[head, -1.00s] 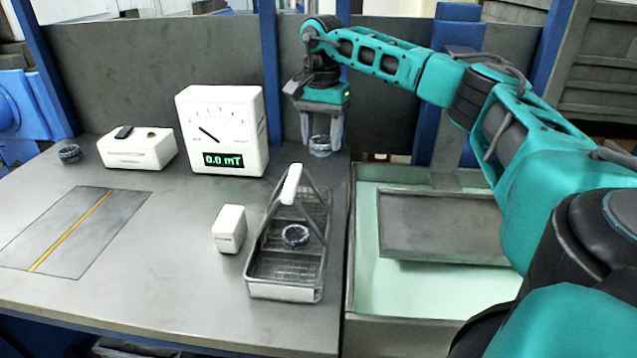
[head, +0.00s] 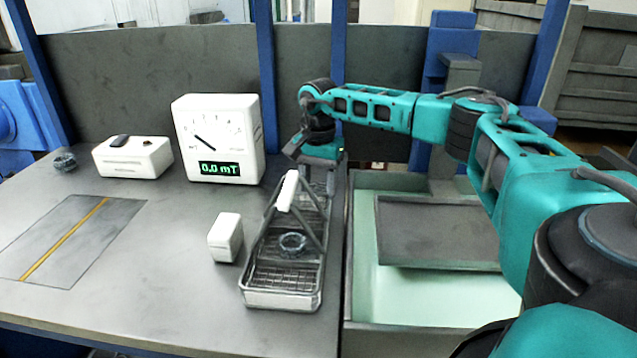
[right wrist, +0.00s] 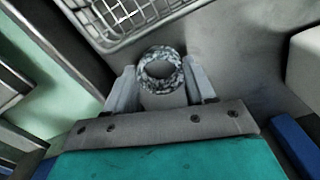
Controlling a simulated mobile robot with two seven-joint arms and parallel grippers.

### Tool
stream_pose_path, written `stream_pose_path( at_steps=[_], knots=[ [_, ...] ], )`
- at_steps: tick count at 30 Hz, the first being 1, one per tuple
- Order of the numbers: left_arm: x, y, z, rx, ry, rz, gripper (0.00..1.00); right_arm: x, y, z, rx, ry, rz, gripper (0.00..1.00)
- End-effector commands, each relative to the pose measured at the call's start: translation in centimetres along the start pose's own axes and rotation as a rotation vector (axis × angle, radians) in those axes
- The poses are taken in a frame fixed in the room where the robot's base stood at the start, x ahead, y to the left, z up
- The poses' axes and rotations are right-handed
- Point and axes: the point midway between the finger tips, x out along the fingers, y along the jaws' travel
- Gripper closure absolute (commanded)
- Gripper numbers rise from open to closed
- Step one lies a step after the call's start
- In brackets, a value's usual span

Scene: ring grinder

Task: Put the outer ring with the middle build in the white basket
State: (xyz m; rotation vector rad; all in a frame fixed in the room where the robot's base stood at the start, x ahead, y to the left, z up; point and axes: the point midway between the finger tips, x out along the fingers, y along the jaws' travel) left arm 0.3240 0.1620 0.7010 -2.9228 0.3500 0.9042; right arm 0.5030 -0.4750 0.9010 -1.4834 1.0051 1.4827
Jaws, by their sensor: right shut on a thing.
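My right gripper (head: 318,182) is low behind the far end of the wire basket (head: 283,298), and its fingertips are partly hidden there in the head view. In the right wrist view the gripper (right wrist: 160,88) is shut on a mottled grey ring (right wrist: 176,72). The basket's wire rim (right wrist: 110,42) lies just beyond that ring, apart from it. The basket has a white handle (head: 288,190), and a similar dark ring (head: 293,252) lies inside it. Another dark ring (head: 65,163) lies at the table's far left. My left gripper is not in view.
A white gauge (head: 217,140) reading 0.0 mT and a white box (head: 133,158) stand at the back. A small white block (head: 226,238) is left of the basket. A marked plate (head: 65,240) lies at left. A pale green bin (head: 400,295) is at right.

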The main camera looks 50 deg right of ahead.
Motion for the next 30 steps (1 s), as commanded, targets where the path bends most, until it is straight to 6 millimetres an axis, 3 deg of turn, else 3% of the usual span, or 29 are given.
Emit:
stream_pose_path(
  at_steps=[2, 3, 10, 20, 23, 30],
  knots=[
    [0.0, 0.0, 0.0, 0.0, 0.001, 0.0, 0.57, 0.3, 0.0, 0.0, 0.0, 0.0, 0.0, 0.85],
    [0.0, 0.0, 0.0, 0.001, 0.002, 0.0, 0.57, 0.2, 0.0, 0.0, 0.0, 0.0, 0.0, 0.43],
    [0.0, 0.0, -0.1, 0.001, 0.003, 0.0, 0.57, 0.2, 0.0, 0.0, 0.0, 0.0, 0.0, 0.21],
    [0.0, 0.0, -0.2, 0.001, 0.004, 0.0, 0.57, -0.4, 0.0, 0.0, 0.0, 0.0, -0.001, 0.2],
    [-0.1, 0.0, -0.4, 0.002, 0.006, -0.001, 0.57, -1.7, -0.1, 0.0, -0.001, 0.001, -0.003, 0.2],
    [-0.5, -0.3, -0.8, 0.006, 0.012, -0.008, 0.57, -6.9, -0.1, 0.0, -0.001, 0.001, -0.004, 0.2]
  ],
)
